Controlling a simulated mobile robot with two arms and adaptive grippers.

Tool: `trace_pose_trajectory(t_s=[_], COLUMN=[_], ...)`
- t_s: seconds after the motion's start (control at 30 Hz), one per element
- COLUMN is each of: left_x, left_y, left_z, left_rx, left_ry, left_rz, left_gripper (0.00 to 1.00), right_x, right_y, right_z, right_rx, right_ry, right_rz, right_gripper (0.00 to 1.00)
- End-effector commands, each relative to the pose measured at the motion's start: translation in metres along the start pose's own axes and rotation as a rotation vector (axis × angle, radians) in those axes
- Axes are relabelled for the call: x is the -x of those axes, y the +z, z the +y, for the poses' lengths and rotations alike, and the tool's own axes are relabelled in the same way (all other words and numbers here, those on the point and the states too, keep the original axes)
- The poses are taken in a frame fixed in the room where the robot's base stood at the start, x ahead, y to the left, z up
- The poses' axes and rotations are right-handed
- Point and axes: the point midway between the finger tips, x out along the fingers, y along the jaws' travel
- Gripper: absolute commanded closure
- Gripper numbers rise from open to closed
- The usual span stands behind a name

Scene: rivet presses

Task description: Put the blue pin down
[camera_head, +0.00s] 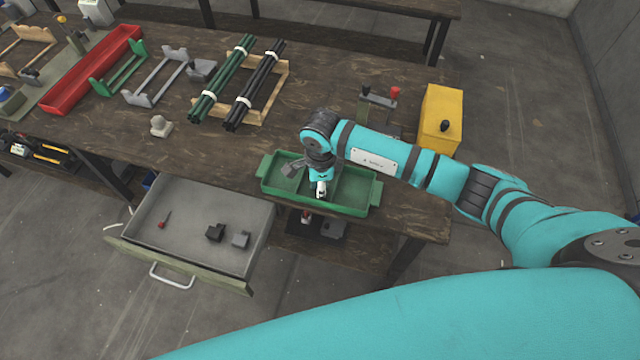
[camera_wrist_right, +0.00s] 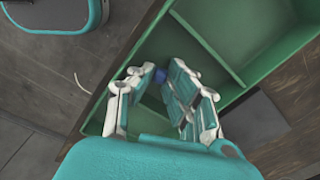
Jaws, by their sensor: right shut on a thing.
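My right gripper (camera_head: 320,192) hangs over the green tray (camera_head: 275,193) at the front edge of the workbench. In the right wrist view the gripper (camera_wrist_right: 156,80) is shut on the blue pin (camera_wrist_right: 160,76). Only a small blue part of the pin shows between the fingertips; the fingers hide the rest. The tray also fills much of the right wrist view (camera_wrist_right: 240,30), where dividers split it into compartments. The pin is over the tray; I cannot tell whether it touches the floor of it. My left gripper is not in view.
An open drawer (camera_head: 185,245) below the bench holds small grey and black blocks and a red-tipped pin (camera_head: 163,220). A yellow box (camera_head: 440,115) stands right of the tray. Bundled rods (camera_head: 255,85) lie behind on a wooden rack. Bare bench lies left of the tray.

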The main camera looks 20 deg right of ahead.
Motion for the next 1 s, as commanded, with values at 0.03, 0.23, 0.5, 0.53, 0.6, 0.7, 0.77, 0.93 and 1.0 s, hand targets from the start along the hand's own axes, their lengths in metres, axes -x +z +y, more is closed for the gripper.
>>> trace_pose_trajectory(t_s=[0.03, 0.23, 0.5, 0.53, 0.6, 0.7, 0.77, 0.93, 1.0], left_x=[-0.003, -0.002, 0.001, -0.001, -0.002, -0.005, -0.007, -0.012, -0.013], left_y=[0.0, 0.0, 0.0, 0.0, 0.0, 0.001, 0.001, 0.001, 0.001], left_z=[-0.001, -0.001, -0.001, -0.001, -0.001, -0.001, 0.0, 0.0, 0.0], left_rx=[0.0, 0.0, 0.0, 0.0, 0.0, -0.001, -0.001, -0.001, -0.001], left_ry=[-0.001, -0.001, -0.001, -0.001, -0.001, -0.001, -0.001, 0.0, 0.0], left_rz=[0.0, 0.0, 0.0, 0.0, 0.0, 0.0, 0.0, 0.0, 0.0], left_gripper=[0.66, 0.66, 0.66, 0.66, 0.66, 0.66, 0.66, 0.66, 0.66], right_x=[-0.003, -0.002, 0.004, 0.006, 0.017, 0.037, 0.05, 0.086, 0.098], right_y=[0.0, 0.0, 0.0, 0.0, 0.001, 0.0, 0.0, 0.0, 0.0], right_z=[0.0, 0.0, 0.0, -0.001, -0.001, -0.001, -0.002, -0.001, -0.001], right_rx=[0.0, 0.0, 0.0, 0.0, 0.001, 0.002, 0.002, 0.001, 0.001], right_ry=[0.0, 0.0, -0.001, -0.002, -0.003, -0.005, -0.006, -0.005, -0.004], right_rz=[0.0, 0.0, -0.001, -0.001, -0.003, -0.002, -0.002, -0.002, -0.001], right_gripper=[1.0, 0.77, 0.77, 0.77, 0.77, 0.77, 0.77, 0.77, 0.77])
